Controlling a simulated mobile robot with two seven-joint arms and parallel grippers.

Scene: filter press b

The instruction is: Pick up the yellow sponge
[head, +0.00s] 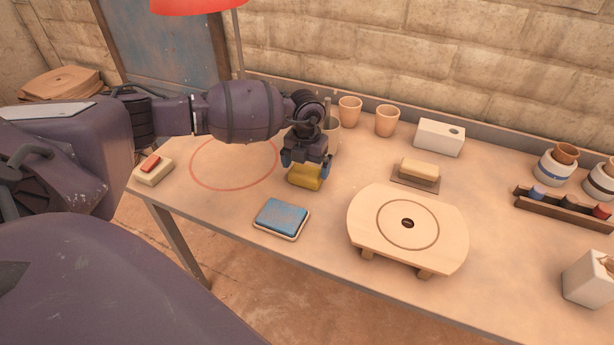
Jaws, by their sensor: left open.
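The yellow sponge (305,178) lies on the table (335,225), just right of the red circle drawn there. My left gripper (305,165) points down right over the sponge, its open fingers at the sponge's upper part. The gripper hides the sponge's back edge. I cannot tell whether the fingers touch it. My right gripper is not in view.
A blue pad in a tray (282,216) lies in front of the sponge. A round-topped wooden stand (375,222) is to the right. Cups (387,121), a white box (438,138) and a block on a brown base (417,172) stand behind. The red circle (222,187) is empty.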

